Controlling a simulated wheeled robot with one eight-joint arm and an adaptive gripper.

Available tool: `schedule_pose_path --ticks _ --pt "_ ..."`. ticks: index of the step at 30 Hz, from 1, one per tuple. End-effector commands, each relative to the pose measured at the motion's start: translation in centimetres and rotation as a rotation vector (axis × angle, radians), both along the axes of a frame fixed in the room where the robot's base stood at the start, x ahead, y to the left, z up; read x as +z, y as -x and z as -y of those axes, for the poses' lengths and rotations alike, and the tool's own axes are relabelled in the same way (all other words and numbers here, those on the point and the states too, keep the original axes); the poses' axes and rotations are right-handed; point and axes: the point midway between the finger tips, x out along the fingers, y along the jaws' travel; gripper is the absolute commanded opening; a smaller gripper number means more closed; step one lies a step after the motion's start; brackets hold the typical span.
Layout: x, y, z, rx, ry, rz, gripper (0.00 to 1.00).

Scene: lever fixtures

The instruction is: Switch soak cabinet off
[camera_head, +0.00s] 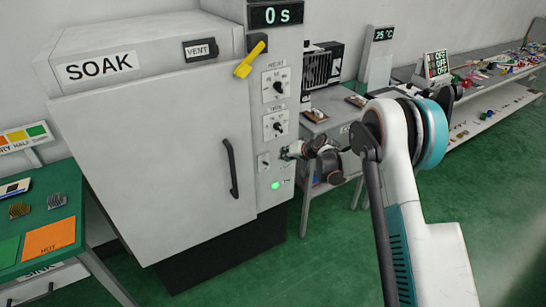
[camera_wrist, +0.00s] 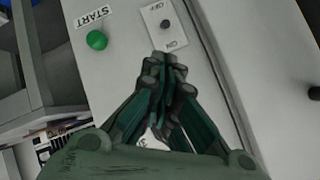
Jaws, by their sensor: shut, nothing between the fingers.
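The soak cabinet (camera_head: 150,150) is a large pale box labelled SOAK, with its door closed. Its right-hand panel carries a small switch plate (camera_head: 263,161), marked OFF and ON in the wrist view (camera_wrist: 160,14), with a dark toggle knob (camera_wrist: 166,25). I cannot tell which way the toggle sits. A green START button (camera_wrist: 97,40) is beside it; it looks bright green in the head view (camera_head: 275,185). My gripper (camera_wrist: 163,60) is shut and empty, its fingertips by the ON edge of the plate. In the head view my gripper (camera_head: 286,154) is just right of the plate.
Heat (camera_head: 277,86) and time (camera_head: 276,125) knobs sit above the switch. A grey table (camera_head: 325,120) stands right of the cabinet. Green floor is open at the right.

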Motion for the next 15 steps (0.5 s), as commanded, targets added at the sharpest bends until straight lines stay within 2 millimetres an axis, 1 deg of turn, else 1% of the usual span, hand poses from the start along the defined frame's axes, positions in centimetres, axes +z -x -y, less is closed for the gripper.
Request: schedule_pose_path --ticks 4,7,15 --pt "-0.2 -0.2 -0.2 0.0 0.0 0.0 0.0" --pt "-0.9 -0.7 -0.7 0.001 0.001 0.001 0.0" --pt "-3.7 -3.4 -3.3 0.002 0.0 0.0 0.0"
